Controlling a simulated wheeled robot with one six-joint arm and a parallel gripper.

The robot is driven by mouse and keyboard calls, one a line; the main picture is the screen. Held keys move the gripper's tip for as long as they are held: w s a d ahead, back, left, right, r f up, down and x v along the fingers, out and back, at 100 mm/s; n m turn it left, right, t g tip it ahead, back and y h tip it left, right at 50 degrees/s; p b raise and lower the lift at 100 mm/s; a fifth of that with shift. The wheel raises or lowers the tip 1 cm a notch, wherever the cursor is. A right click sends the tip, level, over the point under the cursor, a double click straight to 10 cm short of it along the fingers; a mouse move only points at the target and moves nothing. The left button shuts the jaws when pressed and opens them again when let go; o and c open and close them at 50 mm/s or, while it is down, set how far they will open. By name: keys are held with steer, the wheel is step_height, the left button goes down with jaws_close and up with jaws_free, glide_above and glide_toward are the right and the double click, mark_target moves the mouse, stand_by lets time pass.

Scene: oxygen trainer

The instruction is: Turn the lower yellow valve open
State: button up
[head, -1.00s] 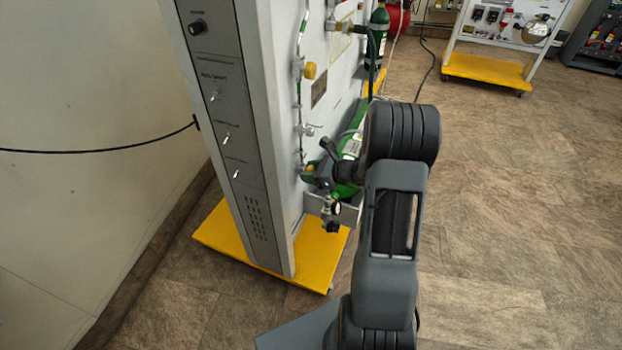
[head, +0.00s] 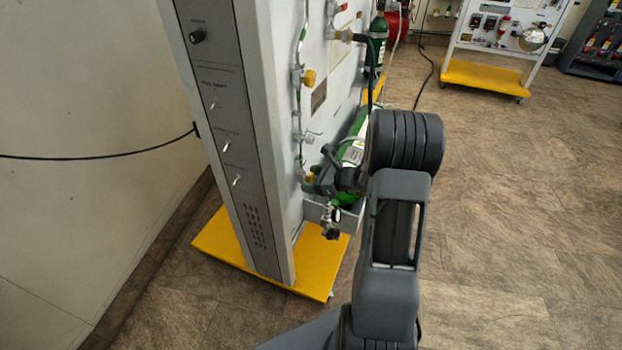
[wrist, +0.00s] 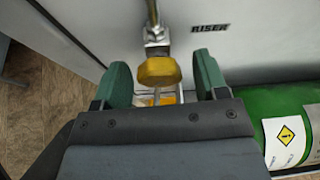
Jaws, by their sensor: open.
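The lower yellow valve (head: 309,177) is a small rounded yellow knob on a metal fitting, low on the side of the grey panel. In the wrist view, the valve knob (wrist: 158,72) sits between my two green fingers, with a visible gap on each side. My gripper (wrist: 163,77) is open around the knob and not closed on it. In the head view, my gripper (head: 318,180) is at the lower valve, partly hidden by my own arm. The upper yellow valve (head: 309,77) is higher on the same pipe.
A green cylinder (head: 353,150) with a label lies behind my gripper; it also shows in the wrist view (wrist: 255,115). A small fitting (head: 332,222) hangs below. The yellow base plate (head: 315,262) juts out at the floor. Open floor lies to the right.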

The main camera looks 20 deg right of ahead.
steer(key=p+v, duration=0.2)
steer(key=v, duration=1.1)
steer(key=shift+r, duration=0.1)
